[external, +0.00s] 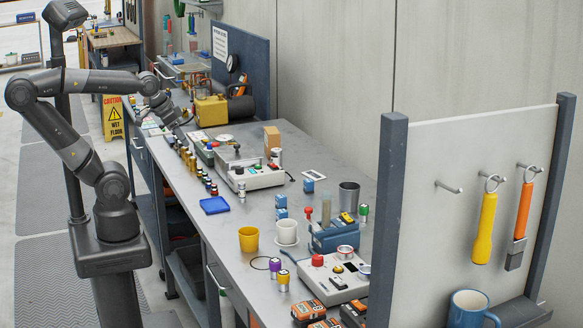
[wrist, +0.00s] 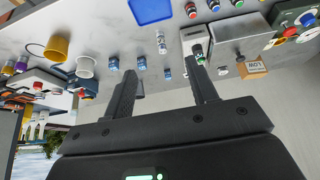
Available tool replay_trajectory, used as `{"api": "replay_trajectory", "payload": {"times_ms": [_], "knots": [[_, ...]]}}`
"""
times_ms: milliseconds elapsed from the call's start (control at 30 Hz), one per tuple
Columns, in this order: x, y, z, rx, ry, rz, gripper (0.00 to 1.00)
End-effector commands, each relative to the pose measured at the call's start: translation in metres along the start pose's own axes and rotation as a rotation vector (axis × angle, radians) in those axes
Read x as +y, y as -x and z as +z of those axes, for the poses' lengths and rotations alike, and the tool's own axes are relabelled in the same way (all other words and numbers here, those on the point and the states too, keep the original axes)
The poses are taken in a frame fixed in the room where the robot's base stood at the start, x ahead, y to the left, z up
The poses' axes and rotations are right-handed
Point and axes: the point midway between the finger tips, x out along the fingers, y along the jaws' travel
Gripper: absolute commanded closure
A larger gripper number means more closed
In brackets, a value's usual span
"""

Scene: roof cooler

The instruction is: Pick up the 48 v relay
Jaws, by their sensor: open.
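In the external view, my gripper (external: 184,138) is over the bench's far part, well away from the blocks.
A blue tray (external: 215,205), yellow cup (external: 248,240), white cup (external: 287,233) and metal tumbler (external: 348,195) stand on the bench. A white instrument (external: 248,177) and cardboard box (external: 271,138) are nearer my gripper. A panel (external: 460,190) closes the near right end.

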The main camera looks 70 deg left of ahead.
Motion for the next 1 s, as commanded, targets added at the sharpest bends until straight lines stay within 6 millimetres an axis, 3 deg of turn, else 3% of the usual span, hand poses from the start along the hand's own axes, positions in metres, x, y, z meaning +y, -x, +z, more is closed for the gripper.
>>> {"api": "replay_trajectory", "payload": {"times_ms": [233, 467, 700, 1000], "knots": [[0.018, -0.015, -0.041, -0.081, 0.001, 0.028, 0.47], [0.050, -0.044, -0.089, -0.179, 0.006, 0.048, 0.47], [0.092, -0.090, -0.129, -0.282, 0.005, 0.051, 0.47], [0.158, -0.163, -0.159, -0.405, 0.000, 0.030, 0.47]]}}
